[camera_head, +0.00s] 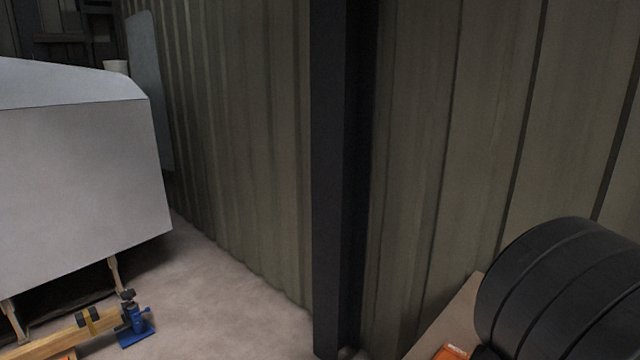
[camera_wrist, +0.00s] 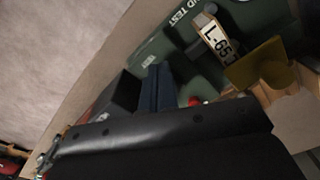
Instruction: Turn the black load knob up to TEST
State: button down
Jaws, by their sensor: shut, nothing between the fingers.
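In the wrist view, a dark green machine (camera_wrist: 205,55) carries white lettering that ends in "D TEST", at the top and tilted. I cannot pick out the black load knob with certainty in either view. My gripper (camera_wrist: 160,68) seems to be the narrow dark blue pair of fingers in front of the green machine. They are together with nothing seen between them. The black wrist body covers the bottom of the wrist view and hides what lies behind it. Whether the fingers touch the machine cannot be told. The head view does not show the gripper.
In the wrist view, a tag reading "L-66" (camera_wrist: 216,38), an olive-yellow block (camera_wrist: 258,65) and wooden pieces are close by at right. A dark box (camera_wrist: 122,95) is left of the fingers. In the head view, a blue jack (camera_head: 135,325) and a pale hull (camera_head: 80,180) stand left.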

jog(key=shift+w+d, duration=0.1)
jog(key=shift+w, duration=0.05)
dwell(0.3)
jog(key=shift+a+r, duration=0.1)
jog(key=shift+a, duration=0.3)
notch_tip(320, 180, up, 6)
jog(key=shift+f, duration=0.1)
dwell(0.3)
dwell(1.0)
